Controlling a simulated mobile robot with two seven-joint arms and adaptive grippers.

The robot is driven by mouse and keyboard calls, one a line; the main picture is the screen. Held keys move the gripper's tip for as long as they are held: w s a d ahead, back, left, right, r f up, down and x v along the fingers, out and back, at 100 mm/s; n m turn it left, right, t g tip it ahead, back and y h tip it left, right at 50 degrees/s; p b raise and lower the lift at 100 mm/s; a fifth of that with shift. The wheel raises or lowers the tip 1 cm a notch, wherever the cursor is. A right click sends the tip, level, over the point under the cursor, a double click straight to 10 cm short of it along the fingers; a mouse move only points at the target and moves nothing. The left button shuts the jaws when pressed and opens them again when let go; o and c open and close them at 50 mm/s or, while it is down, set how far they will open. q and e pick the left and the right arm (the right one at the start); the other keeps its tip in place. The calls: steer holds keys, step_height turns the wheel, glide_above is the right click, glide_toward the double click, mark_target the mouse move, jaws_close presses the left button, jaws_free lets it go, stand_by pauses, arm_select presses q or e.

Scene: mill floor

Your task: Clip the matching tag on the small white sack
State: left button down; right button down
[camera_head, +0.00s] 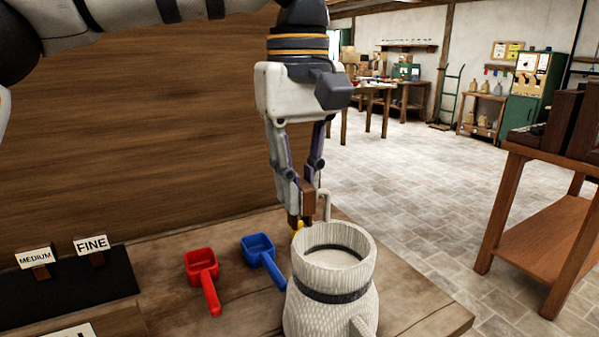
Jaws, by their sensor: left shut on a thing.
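A small white sack (331,303) stands upright and open on the wooden table, with pale contents inside and a dark band round its neck. My left gripper (301,213) points down just behind the sack's rim at its left. White tags reading MEDIUM (36,258) and FINE (92,243) stand on brown clips on a black strip at the left. Another white card (75,332) is cut off at the bottom edge. My right gripper is not in view.
A red scoop (203,268) and a blue scoop (259,249) lie left of the sack, the blue one's handle close to it. A brown wooden panel (130,150) rises behind the table. A wooden stand (545,195) is at the right, across open stone floor.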

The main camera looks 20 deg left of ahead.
mark_target(300, 253)
arm_select(q)
steer(key=shift+f, duration=1.5)
steer(key=shift+f, duration=0.1)
steer(key=shift+f, duration=1.8)
steer(key=c, duration=1.5)
jaws_free()
step_height(300, 253, up, 12)
steer(key=shift+r, duration=0.1)
